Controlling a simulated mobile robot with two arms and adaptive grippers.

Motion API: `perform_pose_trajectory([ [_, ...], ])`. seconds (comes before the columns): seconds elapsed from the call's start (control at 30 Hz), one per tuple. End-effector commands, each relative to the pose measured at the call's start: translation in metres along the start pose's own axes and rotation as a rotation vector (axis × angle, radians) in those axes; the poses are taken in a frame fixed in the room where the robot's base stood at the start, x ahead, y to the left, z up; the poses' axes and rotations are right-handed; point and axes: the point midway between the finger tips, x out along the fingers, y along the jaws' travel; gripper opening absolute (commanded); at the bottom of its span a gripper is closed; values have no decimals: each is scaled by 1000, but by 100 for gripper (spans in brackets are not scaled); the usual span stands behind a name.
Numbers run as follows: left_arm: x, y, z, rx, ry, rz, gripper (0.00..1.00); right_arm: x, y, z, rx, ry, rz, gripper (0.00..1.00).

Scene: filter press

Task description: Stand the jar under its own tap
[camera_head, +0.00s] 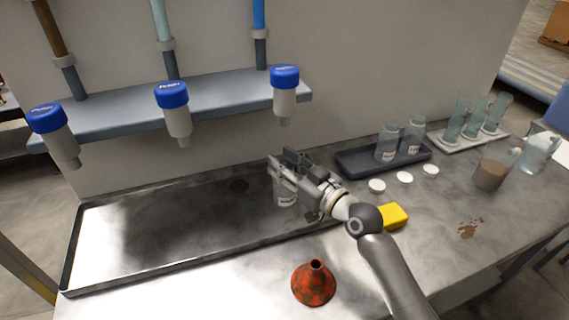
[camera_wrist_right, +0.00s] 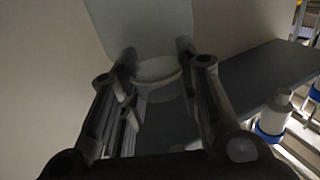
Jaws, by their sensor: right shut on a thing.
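My right gripper (camera_head: 283,172) is shut on a clear glass jar (camera_head: 286,195) with a pale label. The jar looks upright over the right part of the tray (camera_head: 130,225); I cannot tell whether it touches the tray. In the right wrist view the jar's rim (camera_wrist_right: 158,70) shows between the fingers. Three taps with blue caps hang from the shelf: a left tap (camera_head: 58,138), a middle tap (camera_head: 176,112) and a right tap (camera_head: 285,92). The right tap is nearest the jar. The cap lettering and jar label are too small to read. My left gripper is out of view.
A dark tray (camera_head: 350,163) with two jars stands right of my gripper, with white lids (camera_head: 404,177) in front. A yellow block (camera_head: 394,216) and a red funnel (camera_head: 314,283) lie near my arm. Glass cylinders and beakers stand farther right. The metal tray's left part is clear.

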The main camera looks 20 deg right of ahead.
Motion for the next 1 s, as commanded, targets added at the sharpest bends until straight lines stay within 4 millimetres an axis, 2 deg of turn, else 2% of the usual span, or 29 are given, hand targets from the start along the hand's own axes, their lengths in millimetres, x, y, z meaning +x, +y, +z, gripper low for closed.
perform_pose_trajectory([
  [0.13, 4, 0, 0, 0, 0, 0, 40, 0, 0, 4, -1, 1, 0, 8],
  [0.17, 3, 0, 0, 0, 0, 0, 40, 0, 0, 3, 0, 1, 0, 35],
  [0.3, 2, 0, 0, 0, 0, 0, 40, 0, 0, 3, 0, 0, 0, 53],
  [0.7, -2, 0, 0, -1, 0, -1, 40, 0, 0, -3, 1, 1, 0, 53],
  [0.87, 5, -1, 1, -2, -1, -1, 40, -24, 0, 2, -3, -3, 0, 53],
  [1.0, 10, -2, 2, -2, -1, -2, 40, -55, 0, 3, -5, -4, 1, 53],
])
